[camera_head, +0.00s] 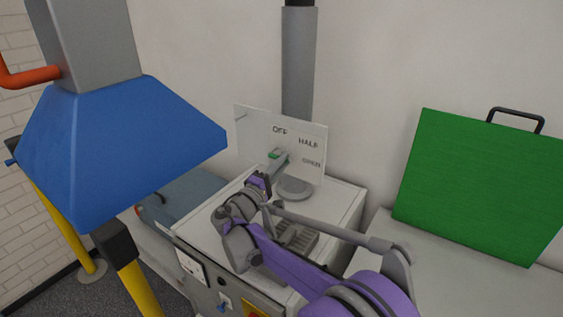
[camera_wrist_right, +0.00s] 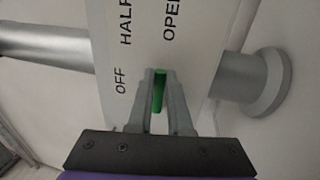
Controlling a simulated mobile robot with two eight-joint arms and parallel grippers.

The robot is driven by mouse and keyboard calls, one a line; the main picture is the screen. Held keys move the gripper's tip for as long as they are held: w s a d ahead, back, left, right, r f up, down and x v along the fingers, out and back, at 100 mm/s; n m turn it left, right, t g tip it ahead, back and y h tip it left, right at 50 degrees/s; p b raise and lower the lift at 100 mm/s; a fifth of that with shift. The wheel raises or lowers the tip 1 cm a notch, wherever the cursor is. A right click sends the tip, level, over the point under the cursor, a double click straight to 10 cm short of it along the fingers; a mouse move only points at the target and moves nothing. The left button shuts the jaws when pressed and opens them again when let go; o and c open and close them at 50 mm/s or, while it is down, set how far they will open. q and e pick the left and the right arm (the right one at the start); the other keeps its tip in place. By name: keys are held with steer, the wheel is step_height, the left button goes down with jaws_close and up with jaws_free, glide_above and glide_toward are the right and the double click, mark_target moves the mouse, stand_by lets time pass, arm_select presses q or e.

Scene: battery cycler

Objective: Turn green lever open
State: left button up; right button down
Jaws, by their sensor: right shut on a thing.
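The green lever (camera_head: 274,154) is in front of a white panel (camera_head: 257,128) marked OFF, HALF and OPEN. In the head view its end shows just below the OFF label. My right gripper (camera_head: 276,161) reaches up to the lever from the front. In the right wrist view the green lever (camera_wrist_right: 158,90) lies between the two grey fingers of my right gripper (camera_wrist_right: 160,75), which are shut on it. The lever's pivot is hidden. My left gripper is not in view.
A vertical grey pipe (camera_head: 299,75) rises behind the panel, and a round grey flange (camera_head: 294,188) sits below it on the white cabinet (camera_head: 345,205). A large blue hood (camera_head: 120,145) hangs at left. A green board with a handle (camera_head: 480,185) leans at right.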

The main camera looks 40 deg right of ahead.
steer(key=shift+f, duration=0.15)
stand_by(0.4)
steer(key=c, duration=0.9)
jaws_free()
steer(key=shift+o, duration=0.2)
steer(key=shift+a, duration=0.15)
steer(key=v, duration=1)
steer(key=shift+a+b, duration=0.25)
steer(key=shift+b, duration=0.15)
steer(key=shift+s+a+f, duration=0.1)
steer(key=shift+s, duration=0.05)
